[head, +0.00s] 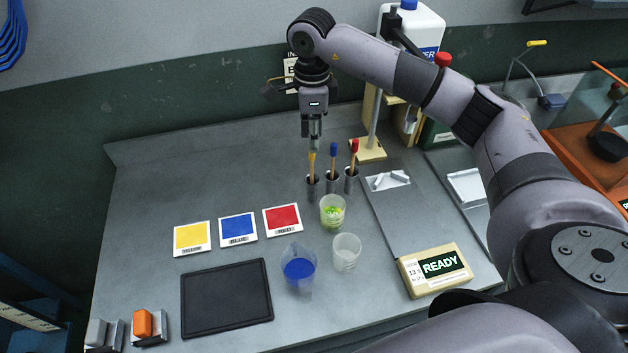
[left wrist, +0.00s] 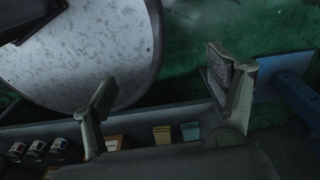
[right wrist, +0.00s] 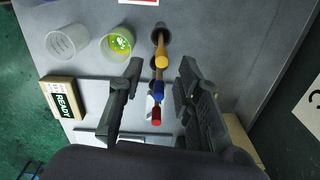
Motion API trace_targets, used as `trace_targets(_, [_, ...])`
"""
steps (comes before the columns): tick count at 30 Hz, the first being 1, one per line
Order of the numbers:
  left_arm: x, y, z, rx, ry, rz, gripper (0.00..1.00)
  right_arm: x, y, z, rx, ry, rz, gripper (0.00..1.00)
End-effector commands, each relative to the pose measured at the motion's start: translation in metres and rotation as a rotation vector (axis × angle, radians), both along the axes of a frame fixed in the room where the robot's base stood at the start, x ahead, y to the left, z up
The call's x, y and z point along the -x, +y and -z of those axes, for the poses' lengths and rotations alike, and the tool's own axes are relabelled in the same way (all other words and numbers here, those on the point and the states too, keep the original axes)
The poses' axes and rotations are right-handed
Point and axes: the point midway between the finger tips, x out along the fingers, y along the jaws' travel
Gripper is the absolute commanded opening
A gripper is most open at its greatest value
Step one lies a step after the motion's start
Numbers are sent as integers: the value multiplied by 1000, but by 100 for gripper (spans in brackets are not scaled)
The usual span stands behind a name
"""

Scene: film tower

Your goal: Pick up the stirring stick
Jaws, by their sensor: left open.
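Three stirring sticks stand upright in dark metal holders: one with a yellow end (head: 312,163), one with a blue end (head: 333,152) and one with a red end (head: 354,148). My right gripper (head: 313,148) points down just above the yellow-ended stick. In the right wrist view its fingers (right wrist: 161,72) are apart, with the yellow end (right wrist: 161,62) showing in the gap and the blue (right wrist: 158,86) and red (right wrist: 156,115) ends nearer the palm. Contact cannot be told. My left gripper (left wrist: 165,85) is open and empty, away from the bench.
A green-filled cup (head: 332,212), a blue-filled beaker (head: 299,270) and an empty cup (head: 346,252) stand in front of the holders. The bench's left back is clear.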

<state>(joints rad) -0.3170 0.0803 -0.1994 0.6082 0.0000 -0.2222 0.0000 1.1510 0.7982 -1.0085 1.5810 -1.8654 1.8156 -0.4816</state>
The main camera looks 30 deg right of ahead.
Motion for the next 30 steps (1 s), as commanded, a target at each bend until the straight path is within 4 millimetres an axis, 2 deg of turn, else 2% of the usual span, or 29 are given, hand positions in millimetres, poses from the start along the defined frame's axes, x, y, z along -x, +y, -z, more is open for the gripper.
trace_targets(1, [-1, 0, 13, 0, -2, 0, 80, 0, 1, 19, 0, 3, -1, 32])
trace_targets(3, [-5, 0, 19, 1, -8, 0, 80, -1, 2, 31, 1, 1, -3, 32])
trace_targets(11, [-35, -3, 25, 5, -53, 0, 80, -2, 5, 49, 0, 1, -6, 32])
trace_targets(19, [-23, -2, 47, 3, -35, 1, 80, -4, 12, 89, 0, 1, -14, 32])
trace_targets(27, [-19, -2, 47, 3, -27, 1, 80, -4, 13, 93, 0, -1, -15, 32])
trace_targets(30, [-19, -2, 47, 3, -27, 1, 80, -4, 13, 93, 0, -1, -15, 26])
